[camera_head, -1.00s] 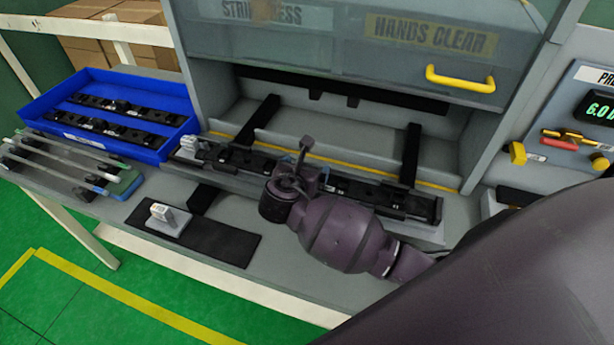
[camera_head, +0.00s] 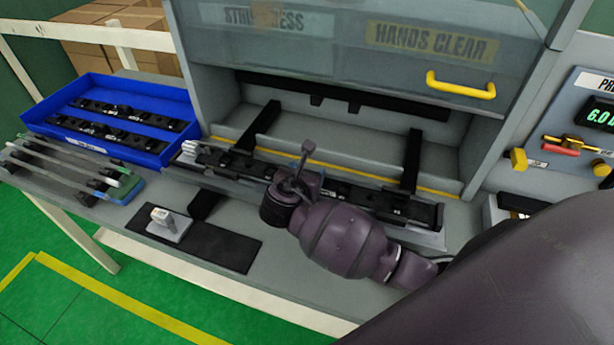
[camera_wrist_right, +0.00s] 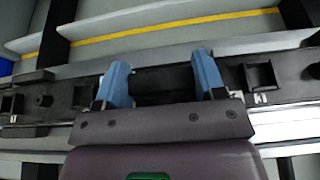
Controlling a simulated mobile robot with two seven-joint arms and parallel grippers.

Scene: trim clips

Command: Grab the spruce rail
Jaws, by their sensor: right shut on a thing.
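A long black rail (camera_head: 345,192) with clip-like blocks along it lies in the press opening; I cannot tell from its colour whether it is the spruce rail. My right gripper (camera_head: 298,182) is at the middle of this rail. In the right wrist view the two blue fingers of the right gripper (camera_wrist_right: 162,82) are on either side of a dark part of the rail (camera_wrist_right: 235,78), shut on it. Several thin pale rails (camera_head: 65,163) lie on a rack at the left, some with green ends. My left gripper is not in view.
A blue tray (camera_head: 160,152) with black clip bars stands at the back left. A dark mat (camera_head: 225,246) with a small pale block (camera_head: 168,222) lies in front. Two black brackets (camera_head: 410,160) flank the opening. The raised guard has a yellow handle (camera_head: 460,82).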

